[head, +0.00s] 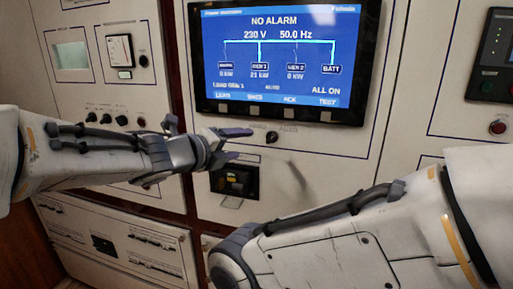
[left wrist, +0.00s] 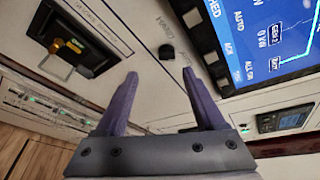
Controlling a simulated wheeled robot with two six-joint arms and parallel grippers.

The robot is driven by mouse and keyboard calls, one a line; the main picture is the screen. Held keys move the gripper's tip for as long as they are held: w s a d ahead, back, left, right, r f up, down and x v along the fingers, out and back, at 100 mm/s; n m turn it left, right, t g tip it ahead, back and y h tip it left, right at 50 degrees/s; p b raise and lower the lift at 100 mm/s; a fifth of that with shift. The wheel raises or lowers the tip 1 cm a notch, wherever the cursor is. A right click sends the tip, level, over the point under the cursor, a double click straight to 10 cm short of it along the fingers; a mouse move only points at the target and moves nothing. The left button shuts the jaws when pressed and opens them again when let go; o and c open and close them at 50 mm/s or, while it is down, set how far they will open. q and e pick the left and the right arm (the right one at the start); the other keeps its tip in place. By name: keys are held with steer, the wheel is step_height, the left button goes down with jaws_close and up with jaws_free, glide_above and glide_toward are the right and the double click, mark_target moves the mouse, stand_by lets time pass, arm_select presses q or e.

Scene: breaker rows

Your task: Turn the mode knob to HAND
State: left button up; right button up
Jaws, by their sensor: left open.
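The mode knob (head: 271,137) is a small black knob on the pale panel, just below the display, with small labels above it. In the left wrist view the knob (left wrist: 167,51) sits a little beyond the fingertips, roughly between their lines. Which way it points is too small to tell. My left gripper (head: 243,144) is open and empty, just left of the knob in the head view; its two purple fingers also show in the left wrist view (left wrist: 159,75). They appear apart from the knob. My right arm crosses the lower right, but its gripper is out of view.
The display (head: 285,60) reads NO ALARM and juts above the knob. Several small black knobs (head: 105,118) line the left panel.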

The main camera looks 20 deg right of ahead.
mark_target(271, 138)
arm_select(q)
steer(key=shift+m+g+h, duration=0.4)
steer(key=shift+m, duration=0.5)
steer(key=x, duration=0.3)
steer(key=p+x, duration=0.1)
steer(key=x, duration=0.3)
steer(key=p+x, duration=0.1)
steer(key=x, duration=0.3)
steer(key=shift+s+d+r, duration=0.15)
steer(key=shift+d+r, duration=0.1)
steer(key=shift+r, duration=0.1)
jaws_close()
